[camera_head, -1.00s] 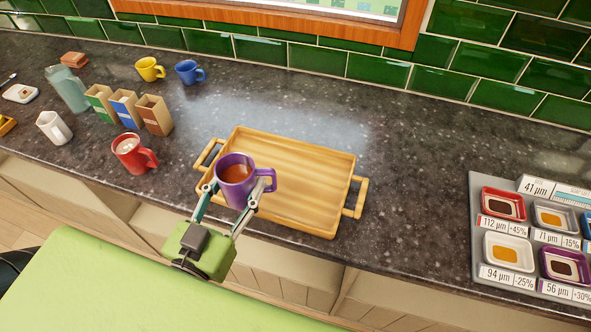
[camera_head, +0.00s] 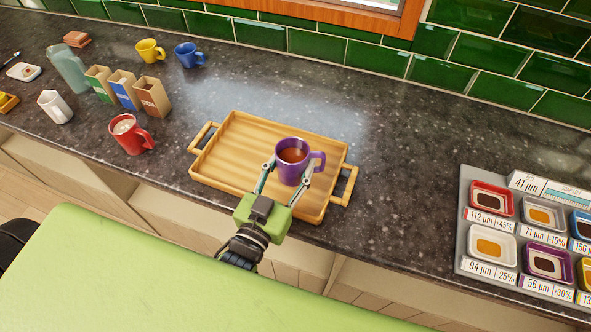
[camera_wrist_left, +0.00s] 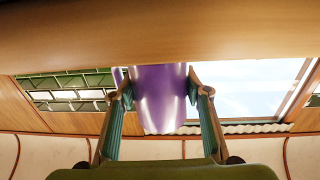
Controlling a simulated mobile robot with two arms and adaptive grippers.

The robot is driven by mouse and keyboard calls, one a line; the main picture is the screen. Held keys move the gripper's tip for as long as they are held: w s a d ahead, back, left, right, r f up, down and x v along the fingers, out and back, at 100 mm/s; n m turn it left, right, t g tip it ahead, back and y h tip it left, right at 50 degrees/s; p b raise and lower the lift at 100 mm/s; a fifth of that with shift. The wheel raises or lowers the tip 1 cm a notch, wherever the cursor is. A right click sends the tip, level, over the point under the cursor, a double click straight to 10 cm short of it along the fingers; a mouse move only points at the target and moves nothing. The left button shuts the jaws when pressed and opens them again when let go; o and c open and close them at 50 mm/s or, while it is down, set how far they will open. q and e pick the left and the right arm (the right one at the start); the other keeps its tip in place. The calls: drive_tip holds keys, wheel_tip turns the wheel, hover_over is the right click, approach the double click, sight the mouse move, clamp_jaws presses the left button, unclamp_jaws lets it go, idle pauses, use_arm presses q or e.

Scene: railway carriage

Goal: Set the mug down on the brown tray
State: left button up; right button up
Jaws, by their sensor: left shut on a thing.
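The purple mug (camera_head: 289,172) with brown liquid in it is upright in the head view, over the right half of the brown tray (camera_head: 222,171). My left gripper (camera_head: 285,178) is shut on the mug's body from the near side. The handle points right. In the left wrist view the purple mug (camera_wrist_left: 160,100) sits between the two fingers (camera_wrist_left: 160,92). A wooden surface crosses the top of that view and hides part of the mug. I cannot tell whether the mug touches the tray. My right gripper is not in view.
A red mug (camera_head: 131,135) stands left of the tray, near several paper packets (camera_head: 152,96). Yellow (camera_head: 150,50) and blue (camera_head: 189,54) mugs stand at the back. A grey board with small dishes (camera_head: 467,215) lies at right. The tray's left half is bare.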

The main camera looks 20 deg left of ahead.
sight(295, 174)
use_arm(q)
drive_tip(key=shift+w+d+f, duration=0.25)
drive_tip(key=shift+w+f, duration=0.05)
drive_tip(key=shift+f, duration=1.65)
drive_tip(key=o, duration=1.5)
drive_tip(key=shift+f, duration=0.25)
drive_tip(key=shift+r, duration=0.1)
